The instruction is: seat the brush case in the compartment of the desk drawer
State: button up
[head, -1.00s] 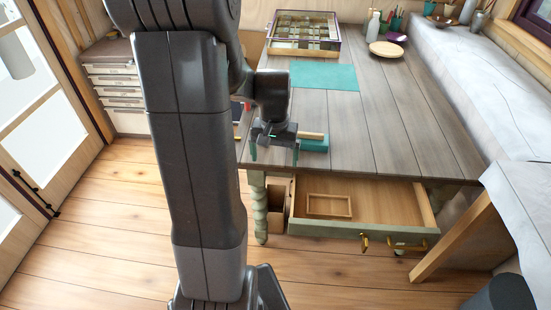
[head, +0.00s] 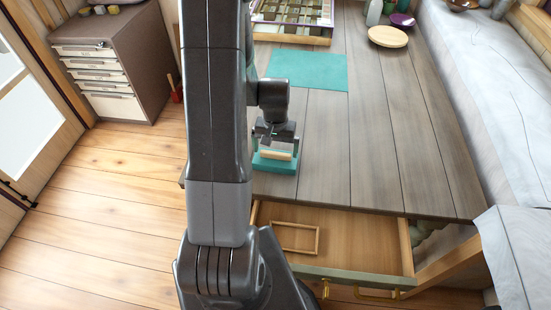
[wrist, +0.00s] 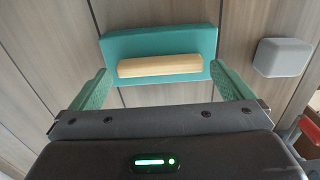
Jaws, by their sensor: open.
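The brush case, a teal block with a pale wooden bar on top (head: 275,168), lies on the grey plank desk (head: 320,130) near its front edge. It also shows in the wrist view (wrist: 205,43). My gripper (head: 274,143) is over the case, pointing down. In the wrist view my gripper (wrist: 165,88) is open, its green fingers apart, with the wooden bar ahead between them and nothing held. The desk drawer (head: 365,235) is pulled open below the desk front. Its compartment, a thin wooden rectangular frame (head: 318,240), sits at the drawer's left and looks empty.
A teal mat (head: 310,70) and a glass-topped box (head: 290,38) lie farther back, with a round wooden plate (head: 388,37) to their right. A grey rounded block (wrist: 283,57) sits right of the case in the wrist view. A drawer cabinet (head: 110,75) stands left.

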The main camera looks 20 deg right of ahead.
jog(key=shift+f, duration=0.9)
jog(key=c, duration=0.8)
jog(key=shift+c, duration=0.3)
jog(key=shift+r, duration=0.15)
